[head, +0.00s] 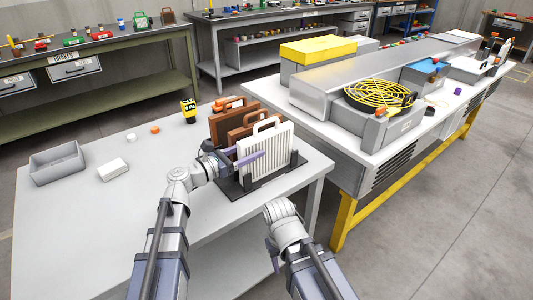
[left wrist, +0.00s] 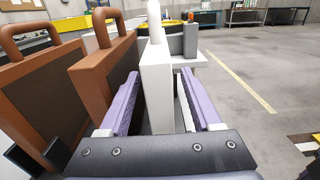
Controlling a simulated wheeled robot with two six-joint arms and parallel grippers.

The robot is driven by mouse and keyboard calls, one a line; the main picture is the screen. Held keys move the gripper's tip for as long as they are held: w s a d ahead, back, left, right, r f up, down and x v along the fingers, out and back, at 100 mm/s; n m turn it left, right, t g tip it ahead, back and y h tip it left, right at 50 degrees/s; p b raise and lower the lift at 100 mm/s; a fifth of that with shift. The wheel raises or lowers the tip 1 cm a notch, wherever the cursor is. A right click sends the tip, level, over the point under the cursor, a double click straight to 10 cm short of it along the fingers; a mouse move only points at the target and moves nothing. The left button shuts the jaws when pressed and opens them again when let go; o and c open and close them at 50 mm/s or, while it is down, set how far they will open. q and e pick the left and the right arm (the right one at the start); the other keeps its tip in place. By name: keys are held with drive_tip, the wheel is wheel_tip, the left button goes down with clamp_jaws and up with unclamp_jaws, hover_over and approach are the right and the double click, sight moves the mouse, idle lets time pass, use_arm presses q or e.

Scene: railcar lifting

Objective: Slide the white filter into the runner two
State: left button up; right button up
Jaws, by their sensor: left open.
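The white filter (head: 266,146), a pleated panel with a top handle, stands upright in a dark rack (head: 262,182) at the near table's right side. My left gripper (head: 246,161) is at its left edge. In the left wrist view, the open purple fingers (left wrist: 158,105) lie on either side of the white filter (left wrist: 156,82), with a visible gap on the right side. Two brown filters (head: 228,118) stand behind the white one. I cannot tell which slot is runner two. My right arm shows at the bottom centre, but its fingers do not show.
A grey bin (head: 57,165), a white block (head: 112,169), small caps and a yellow meter (head: 188,110) lie on the near table (head: 95,215). A bench with a grey machine (head: 330,85) and yellow fan guard (head: 379,96) stands to the right. The table's front left is clear.

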sight(260, 146)
use_arm(q)
drive_tip(key=x, duration=0.4)
drive_tip(key=shift+c, duration=0.2)
clamp_jaws()
idle(0.5)
